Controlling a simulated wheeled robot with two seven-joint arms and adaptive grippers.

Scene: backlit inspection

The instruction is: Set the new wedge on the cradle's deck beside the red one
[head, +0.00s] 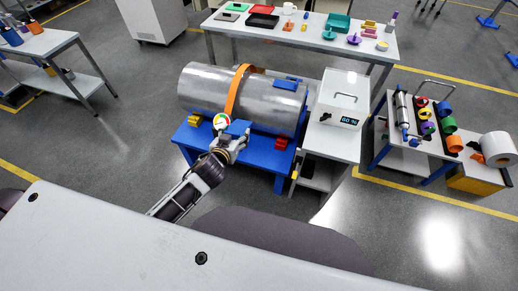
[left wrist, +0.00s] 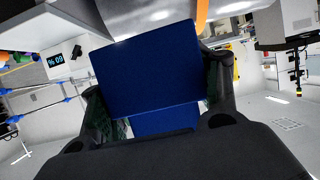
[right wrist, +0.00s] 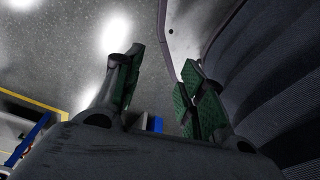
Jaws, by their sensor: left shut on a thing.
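My left gripper (head: 241,141) is shut on a blue wedge (left wrist: 145,70), whose broad flat face fills the space between the fingers in the left wrist view. In the head view the held wedge (head: 238,127) shows at the fingertips, in front of the metal cylinder. The blue cradle (head: 257,155) carries the cylinder. A red wedge (head: 281,143) sits on the deck to the right of my left gripper. Whether the held wedge touches the deck cannot be told. My right gripper (right wrist: 160,98) is open and empty, away from the cradle.
The metal cylinder (head: 205,88) has an orange strap (head: 235,92). A round gauge (head: 222,121) stands close to my left gripper. A yellow wedge (head: 194,120) is at the deck's left end. A white box (head: 341,98) with a display stands on a side table to the right.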

